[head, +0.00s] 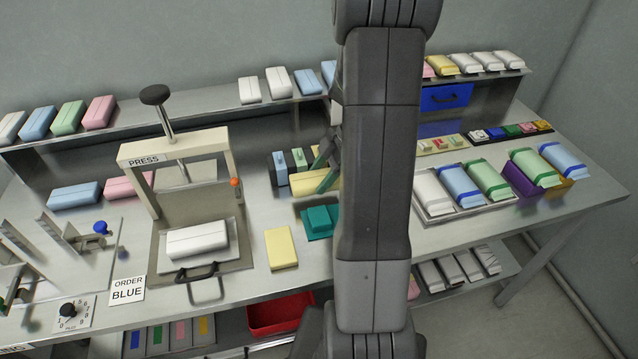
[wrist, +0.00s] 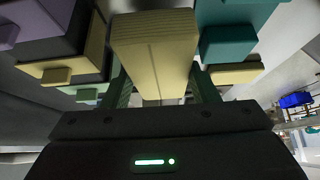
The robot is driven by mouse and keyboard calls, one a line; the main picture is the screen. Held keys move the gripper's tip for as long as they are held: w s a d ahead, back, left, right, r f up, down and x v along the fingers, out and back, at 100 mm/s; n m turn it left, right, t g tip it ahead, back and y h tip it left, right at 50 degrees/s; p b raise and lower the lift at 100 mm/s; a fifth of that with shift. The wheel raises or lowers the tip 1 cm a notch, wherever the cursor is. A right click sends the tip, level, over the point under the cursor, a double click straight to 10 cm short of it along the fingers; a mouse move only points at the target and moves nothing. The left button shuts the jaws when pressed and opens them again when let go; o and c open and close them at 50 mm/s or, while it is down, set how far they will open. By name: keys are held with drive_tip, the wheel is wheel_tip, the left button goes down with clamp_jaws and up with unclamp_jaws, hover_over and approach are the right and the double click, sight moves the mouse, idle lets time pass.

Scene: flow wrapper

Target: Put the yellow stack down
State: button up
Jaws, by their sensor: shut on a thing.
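My gripper (wrist: 162,88) is shut on a pale yellow stack (wrist: 150,45) with thin layer lines on its end, held between the two green-grey fingers. In the head view my gripper (head: 328,168) is beside the arm's dark column, and a yellow block (head: 322,183) shows by its fingers, partly hidden by the arm. I cannot tell whether the held stack touches the surface below. Another pale yellow block (head: 281,248) lies flat on the table, left of a teal block (head: 319,220).
The press (head: 137,158) stands to the left with a white block (head: 197,240) in it. Small dark-sided holders (head: 289,166) stand behind the gripper. A tray (head: 437,215) of white, blue and green packs is at the right. The arm hides the middle of the table.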

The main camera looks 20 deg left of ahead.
drive_tip(key=shift+f, duration=1.8)
drive_tip(key=shift+f, duration=0.2)
drive_tip(key=o, duration=0.9)
drive_tip(key=shift+r, duration=0.1)
drive_tip(key=shift+o, duration=0.2)
